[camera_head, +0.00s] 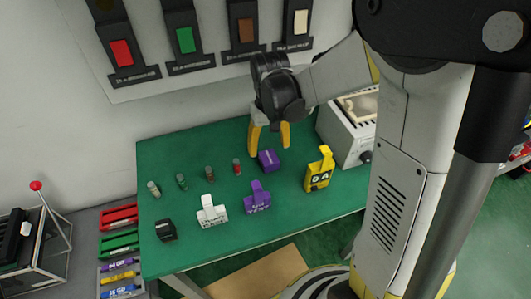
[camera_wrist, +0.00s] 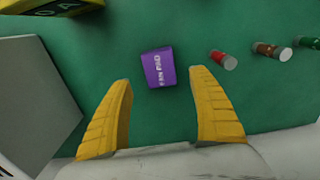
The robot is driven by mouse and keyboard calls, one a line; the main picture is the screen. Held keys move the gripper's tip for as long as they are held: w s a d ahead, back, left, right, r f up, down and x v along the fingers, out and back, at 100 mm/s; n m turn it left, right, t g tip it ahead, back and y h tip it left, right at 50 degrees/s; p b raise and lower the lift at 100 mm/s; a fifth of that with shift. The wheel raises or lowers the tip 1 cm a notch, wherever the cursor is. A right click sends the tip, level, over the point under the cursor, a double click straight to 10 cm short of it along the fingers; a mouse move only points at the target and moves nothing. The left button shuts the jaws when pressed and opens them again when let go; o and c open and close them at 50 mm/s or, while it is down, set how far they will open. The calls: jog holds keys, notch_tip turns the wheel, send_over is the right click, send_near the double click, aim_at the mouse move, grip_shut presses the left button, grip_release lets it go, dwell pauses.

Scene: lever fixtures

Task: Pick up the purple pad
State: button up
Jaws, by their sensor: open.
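The purple pad (camera_head: 268,160) is a small block with white lettering on the green table top (camera_head: 170,255). In the wrist view the purple pad (camera_wrist: 158,68) lies ahead of my gripper, centred roughly between the fingertips and just beyond them. My gripper (camera_head: 269,151) has yellow fingers and points down close beside the pad in the head view. In the wrist view my gripper (camera_wrist: 159,75) is open with nothing between its fingers. A second purple object (camera_head: 257,198), with a raised tab and lettering, stands nearer the front of the table.
A yellow lettered piece (camera_head: 319,172) stands right of the pad, and a grey-white box (camera_head: 347,135) is behind it. Several small cylinders stand left, including a red one (camera_head: 237,166). A white piece (camera_head: 211,211) and a black piece (camera_head: 165,230) are near the front.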

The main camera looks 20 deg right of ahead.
aim_at(269, 157)
jog(key=f+b, duration=0.1)
jog(key=f, duration=0.1)
jog(key=f+b, duration=0.1)
jog(key=f, duration=0.1)
jog(key=f+b, duration=0.1)
jog(key=f, duration=0.1)
jog(key=shift+s+f, duration=0.1)
jog(key=shift+s, duration=0.15)
jog(key=c, duration=1)
jog(key=shift+c, duration=0.7)
jog(key=shift+r, duration=0.2)
